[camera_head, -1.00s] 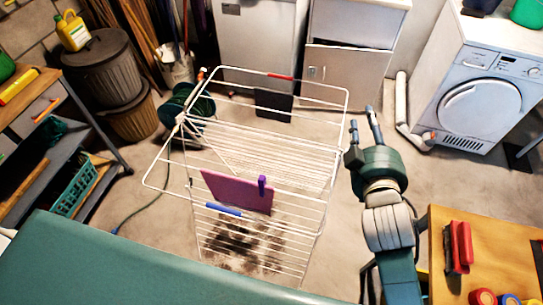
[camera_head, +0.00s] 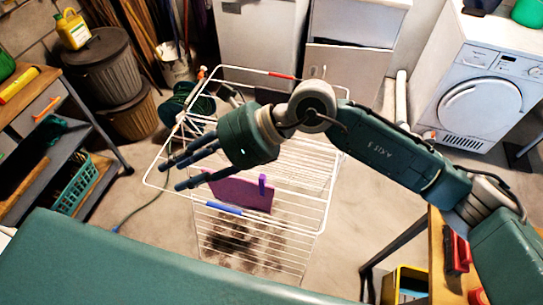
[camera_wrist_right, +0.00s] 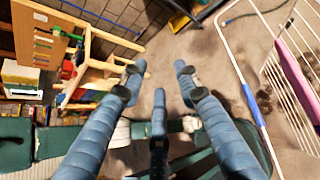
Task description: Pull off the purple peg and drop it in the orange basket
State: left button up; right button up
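The purple peg (camera_head: 262,184) stands upright on the top edge of a purple cloth (camera_head: 235,191), which hangs on the white drying rack (camera_head: 325,215). My right gripper (camera_head: 170,172) is over the left part of the rack, left of the peg and apart from it, with its fingers pointing left. Its fingers are spread and empty, as the right wrist view (camera_wrist_right: 158,85) also shows. The cloth is at the right edge of that view (camera_wrist_right: 297,80); I cannot make out the peg there. I cannot make out an orange basket. My left gripper is not in view.
A wooden table (camera_head: 437,265) with a red object (camera_head: 456,252) stands at the lower right, a yellow-rimmed container (camera_head: 405,282) beside it. A workbench with a green basket (camera_head: 75,185) is at left. A washing machine (camera_head: 480,100) is at right. Floor is open between rack and bench.

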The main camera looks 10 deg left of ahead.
jog(key=w+d+f+n+t+h, duration=0.1)
jog(key=w+d+f+t+h, duration=0.2)
jog(key=w+d+f+h, duration=0.3)
jog(key=t+h, duration=0.2)
send_near(263, 177)
jog(key=b+x, duration=0.1)
jog(key=x, duration=0.5)
jog(key=shift+w+f, duration=0.1)
jog(key=b+x, duration=0.3)
jog(key=b, duration=0.1)
jog(key=shift+b+x, duration=0.8)
jog(key=shift+b, duration=0.1)
